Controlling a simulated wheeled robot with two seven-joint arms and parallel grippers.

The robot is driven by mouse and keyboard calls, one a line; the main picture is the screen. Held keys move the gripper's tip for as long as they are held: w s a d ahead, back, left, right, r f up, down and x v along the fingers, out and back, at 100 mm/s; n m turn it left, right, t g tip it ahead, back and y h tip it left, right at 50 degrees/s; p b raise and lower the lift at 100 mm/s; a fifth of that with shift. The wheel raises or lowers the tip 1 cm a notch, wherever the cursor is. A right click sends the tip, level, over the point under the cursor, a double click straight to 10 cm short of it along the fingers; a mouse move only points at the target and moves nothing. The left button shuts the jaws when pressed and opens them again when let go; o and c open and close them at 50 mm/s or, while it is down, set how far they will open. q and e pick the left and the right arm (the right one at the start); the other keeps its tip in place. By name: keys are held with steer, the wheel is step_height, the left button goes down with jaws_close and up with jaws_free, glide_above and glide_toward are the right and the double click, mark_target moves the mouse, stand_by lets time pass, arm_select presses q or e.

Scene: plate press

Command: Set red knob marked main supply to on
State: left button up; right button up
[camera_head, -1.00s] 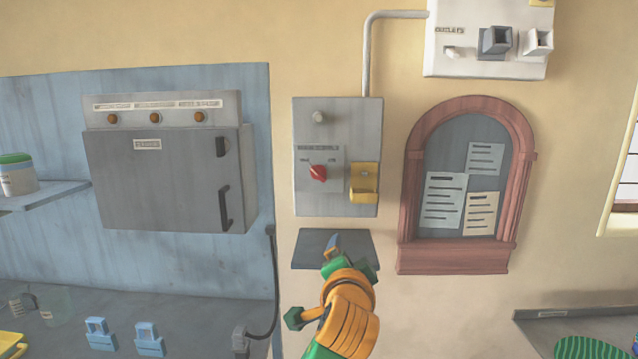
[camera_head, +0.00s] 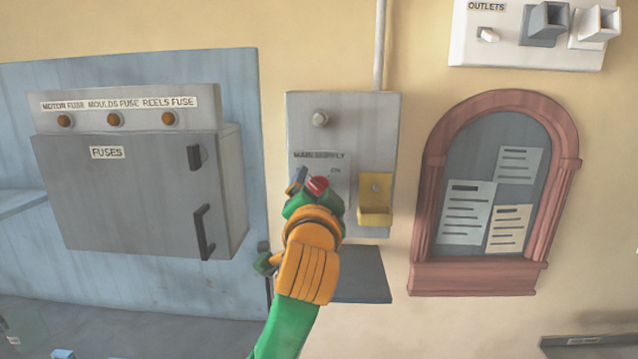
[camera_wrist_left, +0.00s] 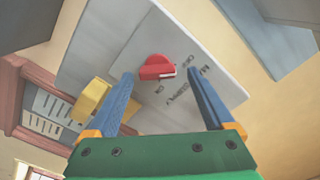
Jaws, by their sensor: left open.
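The red knob (camera_head: 317,186) sits on the grey main supply panel (camera_head: 345,118), below the "MAIN SUPPLY" label and beside an "ON" mark. In the left wrist view the red knob (camera_wrist_left: 157,68) shows between and ahead of the two blue fingers, with a pale pointer mark on its right end. My left gripper (camera_head: 308,184) is open in front of the panel, with its fingers at the knob. In the left wrist view the left gripper (camera_wrist_left: 165,85) has a finger on each side of the knob, and I cannot tell whether either touches it. My right gripper is not in view.
A yellow holder (camera_head: 375,215) is fixed to the panel just right of the knob. A dark shelf (camera_head: 362,275) juts out below. The fuse box (camera_head: 130,195) is left, and a framed notice board (camera_head: 490,185) is right.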

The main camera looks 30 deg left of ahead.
arm_select(q)
steer(key=shift+w+a+f, duration=0.3)
steer(key=shift+w+a, duration=0.1)
steer(key=shift+w, duration=0.25)
steer(key=shift+s+d+r, duration=0.15)
steer(key=shift+s, duration=0.05)
steer(key=c, duration=1.4)
steer(key=shift+o, duration=0.2)
